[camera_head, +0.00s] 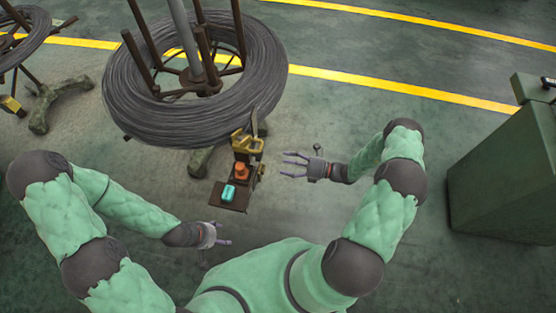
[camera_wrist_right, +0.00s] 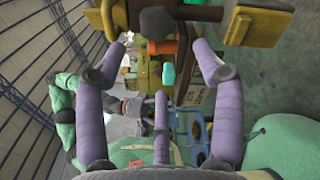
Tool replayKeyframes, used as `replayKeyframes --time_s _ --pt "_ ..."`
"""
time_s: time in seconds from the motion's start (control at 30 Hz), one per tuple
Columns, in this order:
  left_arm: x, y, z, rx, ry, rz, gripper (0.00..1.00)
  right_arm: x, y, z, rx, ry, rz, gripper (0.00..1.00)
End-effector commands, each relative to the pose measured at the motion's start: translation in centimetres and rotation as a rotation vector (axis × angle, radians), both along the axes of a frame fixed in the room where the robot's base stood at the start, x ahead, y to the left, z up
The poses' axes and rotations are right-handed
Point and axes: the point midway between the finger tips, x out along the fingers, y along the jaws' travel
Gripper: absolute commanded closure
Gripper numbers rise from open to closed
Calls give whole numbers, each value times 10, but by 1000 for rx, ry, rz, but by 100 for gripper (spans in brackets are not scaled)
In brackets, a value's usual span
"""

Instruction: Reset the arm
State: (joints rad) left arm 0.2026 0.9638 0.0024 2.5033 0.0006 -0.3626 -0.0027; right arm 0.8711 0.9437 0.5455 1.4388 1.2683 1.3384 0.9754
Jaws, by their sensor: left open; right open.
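My left gripper (camera_head: 218,236) is open and empty, low over the floor in front of my body in the head view. My right gripper (camera_head: 290,164) is open and empty, with its fingers spread and pointing left. It is to the right of a small brown stand (camera_head: 230,196) and apart from it. The stand carries a teal piece (camera_head: 228,193), an orange knob (camera_head: 241,170) and a yellow part (camera_head: 247,145). In the right wrist view, my right fingers (camera_wrist_right: 165,60) are spread wide, with the teal piece (camera_wrist_right: 167,74) and orange knob (camera_wrist_right: 162,47) seen beyond them.
A large coil of dark wire (camera_head: 130,100) on a post rack stands behind the brown stand. A green cabinet (camera_head: 505,175) stands at the right. Yellow lines (camera_head: 400,87) cross the floor. The floor between the right arm and the cabinet is clear.

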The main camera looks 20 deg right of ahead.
Motion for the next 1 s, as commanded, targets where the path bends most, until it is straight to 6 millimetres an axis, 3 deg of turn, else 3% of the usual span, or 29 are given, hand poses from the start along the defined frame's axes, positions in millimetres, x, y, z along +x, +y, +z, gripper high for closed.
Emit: replayKeyframes --time_s 0.73,0.87,1.0 --pt "0 0 0 0 0 0 34 -5 -3 -1 -7 0 10 32" --pt "0 0 0 0 0 0 34 -18 24 -8 -90 -6 114 32" --pt "0 0 0 0 0 0 34 -60 76 -27 -303 -67 379 32"
